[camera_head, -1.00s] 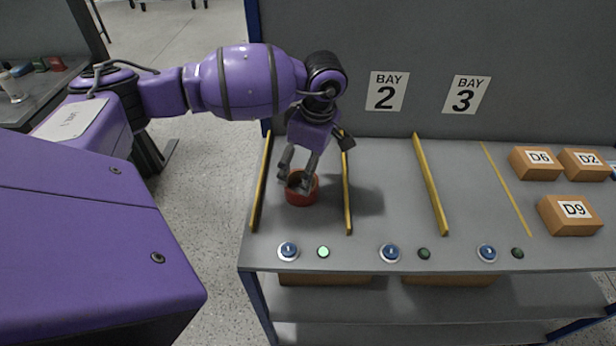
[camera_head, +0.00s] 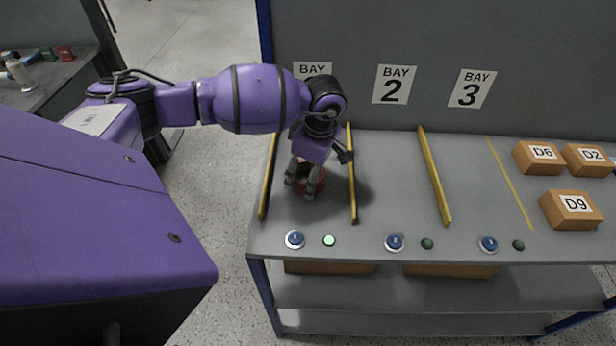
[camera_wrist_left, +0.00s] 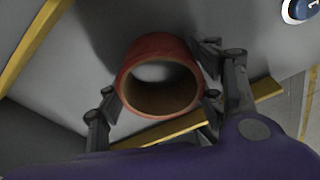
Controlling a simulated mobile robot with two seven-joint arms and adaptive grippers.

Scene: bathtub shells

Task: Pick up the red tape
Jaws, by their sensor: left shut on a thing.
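The red tape (camera_head: 311,188) is a red roll with a brown inner core, in the first bay between two yellow dividers. In the left wrist view the red tape (camera_wrist_left: 157,47) sits between the two fingers with its round opening facing the camera. My left gripper (camera_head: 304,186) is over the tape and shut on it from both sides, and it also shows in the left wrist view (camera_wrist_left: 158,100). The gripper partly hides the tape in the head view. I cannot tell whether the tape touches the bench. My right gripper is not in view.
Yellow dividers (camera_head: 352,180) and (camera_head: 435,178) rise from the grey bench (camera_head: 395,185). Blue buttons, one being (camera_head: 295,239), and a lit green lamp (camera_head: 329,240) line the front. Brown boxes (camera_head: 571,208) stand at the right. The second bay is clear.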

